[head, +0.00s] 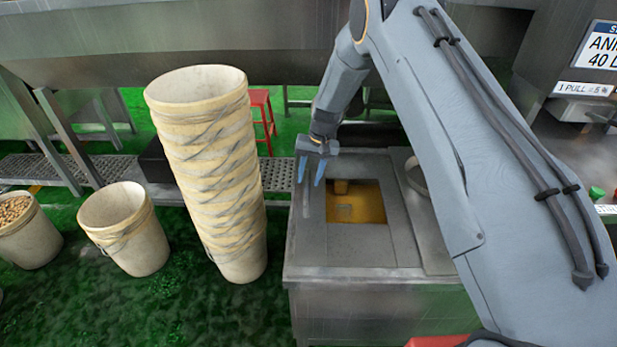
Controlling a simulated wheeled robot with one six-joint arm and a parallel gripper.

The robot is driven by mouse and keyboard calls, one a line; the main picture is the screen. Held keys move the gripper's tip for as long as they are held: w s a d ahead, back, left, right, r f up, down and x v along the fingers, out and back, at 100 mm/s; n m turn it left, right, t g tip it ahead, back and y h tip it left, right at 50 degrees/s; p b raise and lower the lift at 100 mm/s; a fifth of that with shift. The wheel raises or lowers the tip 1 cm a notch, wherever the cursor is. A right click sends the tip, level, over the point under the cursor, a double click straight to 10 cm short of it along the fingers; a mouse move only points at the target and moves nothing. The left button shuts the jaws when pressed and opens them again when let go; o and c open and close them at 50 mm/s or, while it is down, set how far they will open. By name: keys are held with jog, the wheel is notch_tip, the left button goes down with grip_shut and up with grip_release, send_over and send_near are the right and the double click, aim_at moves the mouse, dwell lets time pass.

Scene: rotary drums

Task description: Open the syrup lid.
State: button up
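The steel syrup tank (300,270) stands right of centre. A square opening in its top shows amber syrup (355,207) inside, with a yellowish block-like part at its back edge. A narrow grey upright piece (306,200) stands at the left side of the opening; I cannot tell if it is the lid seen edge-on or a handle. My gripper (311,172) is above the tank's back left, close to that piece. Its two blue fingers point down and are apart, with nothing seen between them. I cannot tell if it touches anything.
A tall stack of cream buckets (212,165) stands left of the tank. A single bucket (125,230) and a bucket of nuts (22,230) are farther left. A red stool (262,118) is behind. A round container (415,176) is partly hidden by my arm.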

jog(key=shift+a+f, duration=0.1)
jog(key=shift+f, duration=0.35)
grip_shut()
